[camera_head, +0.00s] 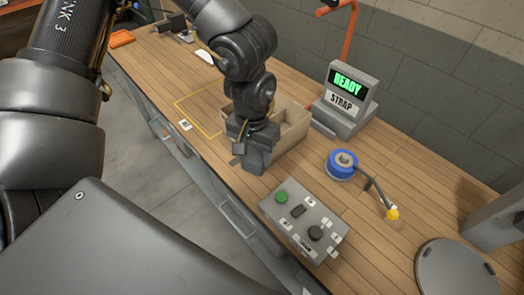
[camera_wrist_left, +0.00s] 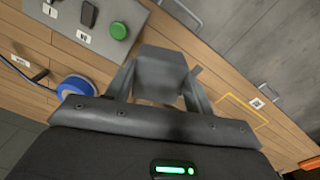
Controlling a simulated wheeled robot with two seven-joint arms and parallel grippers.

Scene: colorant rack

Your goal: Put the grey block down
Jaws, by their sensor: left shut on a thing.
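My left gripper (camera_head: 252,140) points down over the wooden bench and is shut on the grey block (camera_head: 257,158). In the left wrist view the block (camera_wrist_left: 161,72) sits between the two fingers of the gripper (camera_wrist_left: 158,88). In the head view the block is beside the near side of an open cardboard box (camera_head: 293,132), close to the bench's front edge. I cannot tell whether its underside touches the bench. My right gripper is not in view.
A control panel (camera_head: 297,212) with a green button lies right of the block. Behind it are a blue spool (camera_head: 341,166) and a display reading READY (camera_head: 347,85). A yellow outline (camera_head: 187,111) marks bare bench to the left. A round grey disc (camera_head: 455,272) lies far right.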

